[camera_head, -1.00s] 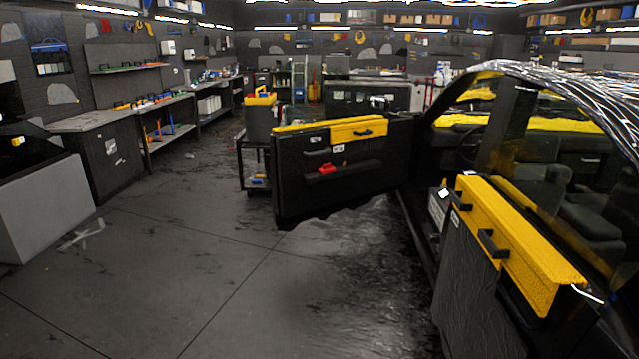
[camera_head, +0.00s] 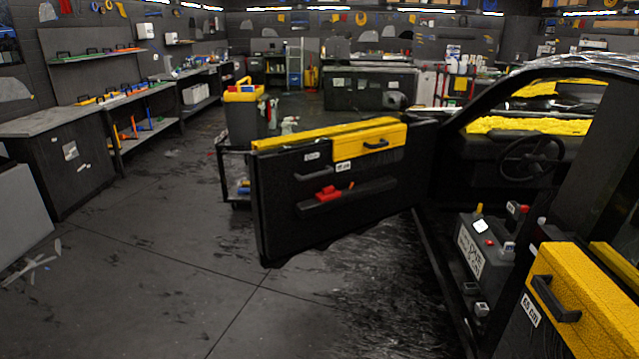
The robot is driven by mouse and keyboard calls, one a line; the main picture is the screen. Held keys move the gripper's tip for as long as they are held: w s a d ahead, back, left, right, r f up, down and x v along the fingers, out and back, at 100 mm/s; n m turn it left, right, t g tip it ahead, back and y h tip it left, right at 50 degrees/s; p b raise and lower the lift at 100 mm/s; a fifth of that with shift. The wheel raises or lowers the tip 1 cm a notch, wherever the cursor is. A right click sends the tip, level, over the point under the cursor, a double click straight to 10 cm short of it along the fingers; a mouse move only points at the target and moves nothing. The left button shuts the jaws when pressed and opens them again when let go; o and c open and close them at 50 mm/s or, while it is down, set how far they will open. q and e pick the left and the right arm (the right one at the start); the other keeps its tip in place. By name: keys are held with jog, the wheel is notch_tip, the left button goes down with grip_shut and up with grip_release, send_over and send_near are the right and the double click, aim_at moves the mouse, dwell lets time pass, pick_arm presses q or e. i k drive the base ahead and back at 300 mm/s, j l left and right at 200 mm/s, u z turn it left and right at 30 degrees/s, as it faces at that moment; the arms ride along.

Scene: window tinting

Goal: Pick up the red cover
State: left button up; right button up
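A small red object (camera_head: 329,193) sits on the armrest ledge of the open black car door (camera_head: 275,222) in the middle of the view. It may be the red cover, but its exact shape is too small to make out. A yellow cover with a black handle (camera_head: 376,140) lies along the top edge of that door. Neither of my grippers shows in this view.
A nearer door with a yellow cover (camera_head: 590,300) stands at the lower right. A black case (camera_head: 482,250) with small items stands by the car sill. A cart with a yellow-topped bin (camera_head: 241,115) is behind the open door. The floor (camera_head: 150,270) at the left is mostly clear.

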aim_at(330, 193)
jog(key=i+j+z, duration=0.2)
jog(key=i, duration=0.45)
jog(key=i+l, duration=0.1)
jog(key=i, duration=0.5)
